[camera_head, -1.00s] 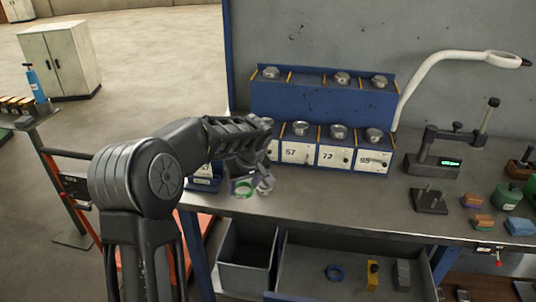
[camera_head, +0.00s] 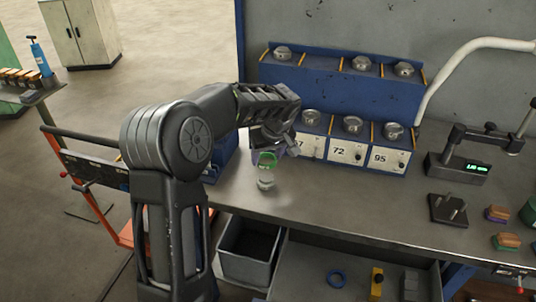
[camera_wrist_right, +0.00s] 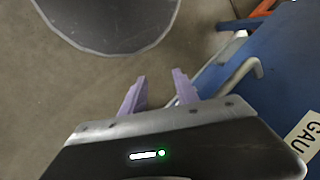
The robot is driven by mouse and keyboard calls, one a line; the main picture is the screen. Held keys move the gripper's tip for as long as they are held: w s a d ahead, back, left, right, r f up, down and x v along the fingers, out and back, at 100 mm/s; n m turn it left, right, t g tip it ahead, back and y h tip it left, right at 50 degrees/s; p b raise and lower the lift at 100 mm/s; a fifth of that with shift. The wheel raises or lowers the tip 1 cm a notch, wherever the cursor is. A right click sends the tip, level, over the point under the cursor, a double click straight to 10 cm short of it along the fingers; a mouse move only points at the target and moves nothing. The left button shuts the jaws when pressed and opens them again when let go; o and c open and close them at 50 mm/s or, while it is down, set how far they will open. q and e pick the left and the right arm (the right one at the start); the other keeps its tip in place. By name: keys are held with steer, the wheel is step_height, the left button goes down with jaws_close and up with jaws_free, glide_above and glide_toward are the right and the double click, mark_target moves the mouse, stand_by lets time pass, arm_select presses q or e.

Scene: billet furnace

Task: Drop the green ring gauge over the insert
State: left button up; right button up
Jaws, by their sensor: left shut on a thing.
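The green ring gauge (camera_head: 268,155) is in my left gripper (camera_head: 267,157), whose arm comes in from the left in the head view. The ring shows just above a small light metal insert (camera_head: 266,184) standing on the grey bench top. In the picture the ring is over the insert, with a small gap between them. The gripper hides part of the ring. My right gripper (camera_wrist_right: 158,92) shows in the right wrist view with its two purple fingers apart and nothing between them.
A blue rack with numbered bays (camera_head: 346,150) and metal pieces stands behind. A measuring stand (camera_head: 456,168) and a dark block with pins (camera_head: 447,209) are to the right. An open drawer (camera_head: 318,262) and a grey bin (camera_head: 249,247) lie below the bench front.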

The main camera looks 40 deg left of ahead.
mark_target(266, 176)
arm_select(q)
steer(key=shift+f+b, duration=1.45)
steer(key=shift+f, duration=1.4)
steer(key=shift+b, duration=0.7)
steer(key=shift+f+b, duration=0.55)
steer(key=shift+f, duration=0.05)
steer(key=o, duration=1.2)
steer(key=shift+r, duration=0.1)
steer(key=p+v, duration=0.3)
steer(key=v, duration=0.8)
steer(key=shift+p, duration=0.3)
